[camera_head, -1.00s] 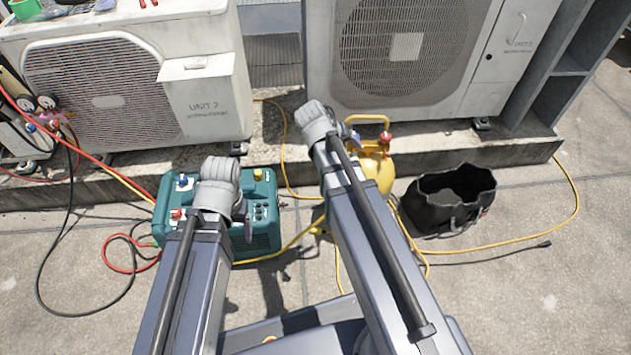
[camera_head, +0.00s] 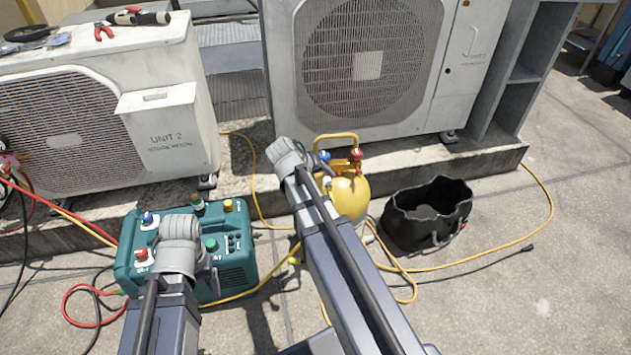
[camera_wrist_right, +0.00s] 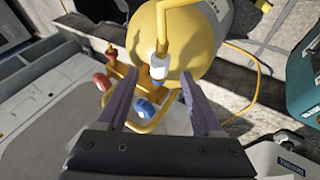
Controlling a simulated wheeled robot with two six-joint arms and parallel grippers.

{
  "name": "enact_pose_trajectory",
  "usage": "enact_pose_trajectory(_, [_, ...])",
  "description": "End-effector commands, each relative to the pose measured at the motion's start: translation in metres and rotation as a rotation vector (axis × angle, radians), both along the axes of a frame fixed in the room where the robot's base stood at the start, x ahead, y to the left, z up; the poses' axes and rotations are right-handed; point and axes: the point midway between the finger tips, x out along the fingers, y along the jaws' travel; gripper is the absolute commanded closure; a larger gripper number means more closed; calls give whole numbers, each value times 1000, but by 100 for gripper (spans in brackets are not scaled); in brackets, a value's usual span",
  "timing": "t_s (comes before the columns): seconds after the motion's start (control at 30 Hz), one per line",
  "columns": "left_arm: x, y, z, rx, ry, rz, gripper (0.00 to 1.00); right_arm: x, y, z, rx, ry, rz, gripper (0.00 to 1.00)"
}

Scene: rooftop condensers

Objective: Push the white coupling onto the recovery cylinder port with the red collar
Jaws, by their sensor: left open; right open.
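The yellow recovery cylinder (camera_head: 348,197) stands in the middle of the head view, partly hidden by my right arm. A blue-topped part (camera_head: 323,157) and a red-topped part (camera_head: 356,156) are at its top; they also show in the right wrist view as a blue knob (camera_wrist_right: 143,107) and a red knob (camera_wrist_right: 101,82). A white coupling (camera_wrist_right: 162,59) on a yellow hose is between the fingertips of my right gripper (camera_wrist_right: 160,76), which is open with gaps on both sides. My left gripper (camera_head: 211,279) is mostly hidden behind its wrist, over the teal machine.
The teal machine (camera_head: 237,261) stands left of the cylinder. A black open bag (camera_head: 425,228) stands on its right. Yellow hose (camera_head: 480,243) lies across the ground. Condenser units (camera_head: 165,150) stand behind on a concrete ledge. The ground at far right is clear.

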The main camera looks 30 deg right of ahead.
Motion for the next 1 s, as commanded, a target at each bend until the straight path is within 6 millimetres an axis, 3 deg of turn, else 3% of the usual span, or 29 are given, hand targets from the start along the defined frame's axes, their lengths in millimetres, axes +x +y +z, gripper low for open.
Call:
enact_pose_trajectory(0.03, [0, 0, -12, 0, 0, 2, 24, 2, -5, -12, 0, 0, -1, 32])
enact_pose_trajectory(0.13, [0, 0, -21, 0, 0, 4, 24, 5, -11, -21, 0, 1, 0, 32])
enact_pose_trajectory(0.5, [0, 0, -23, 0, -1, 7, 24, 6, -17, -23, 1, 1, 0, 32])
enact_pose_trajectory(1.0, [0, 0, -23, 0, -1, 6, 24, 6, -16, -23, 0, 1, 1, 89])
